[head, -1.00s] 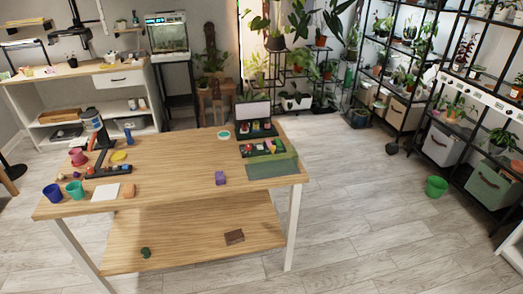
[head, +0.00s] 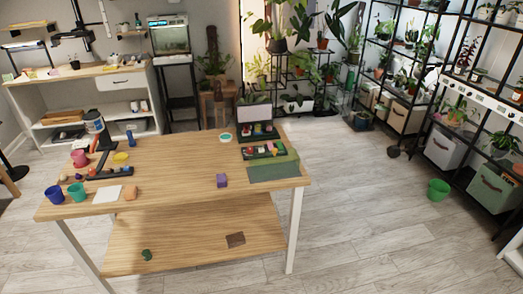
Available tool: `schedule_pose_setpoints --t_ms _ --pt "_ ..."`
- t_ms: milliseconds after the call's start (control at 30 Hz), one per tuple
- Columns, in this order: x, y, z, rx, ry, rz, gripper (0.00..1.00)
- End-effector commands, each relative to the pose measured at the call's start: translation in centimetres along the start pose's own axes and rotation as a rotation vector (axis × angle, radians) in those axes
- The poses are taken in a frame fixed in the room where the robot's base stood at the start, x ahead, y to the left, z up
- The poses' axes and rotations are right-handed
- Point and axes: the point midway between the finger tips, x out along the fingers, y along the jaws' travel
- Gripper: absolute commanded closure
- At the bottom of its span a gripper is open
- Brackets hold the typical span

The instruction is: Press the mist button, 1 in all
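A dark unit with an upright pale panel (head: 254,113) stands at the back right of the wooden table (head: 170,175). Small coloured knobs or buttons (head: 258,129) sit on its base. In front of it lies a dark tray with several small coloured pieces (head: 262,150). A long white panel with small dark dials or buttons (head: 482,96) runs along the right shelf rack. No label is readable, so I cannot tell which of these is the mist button. My gripper is not in view.
Cups, including a blue one (head: 54,194) and a teal one (head: 77,191), stand at the table's left, near a black stand (head: 106,150). A purple block (head: 222,180) sits mid-table. A green bucket (head: 438,189) stands on the open floor at right. Plant racks line the back.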

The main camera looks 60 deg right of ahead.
Motion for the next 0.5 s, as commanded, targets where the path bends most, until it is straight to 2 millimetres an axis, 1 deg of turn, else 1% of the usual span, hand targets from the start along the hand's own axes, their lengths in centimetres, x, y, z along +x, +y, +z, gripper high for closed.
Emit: schedule_pose_setpoints --t_ms 33,67,400,500 --pt "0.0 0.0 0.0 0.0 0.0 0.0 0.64" --pt "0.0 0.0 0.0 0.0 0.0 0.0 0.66" --pt "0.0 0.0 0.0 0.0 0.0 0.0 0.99" --pt "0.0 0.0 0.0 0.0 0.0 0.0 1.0"
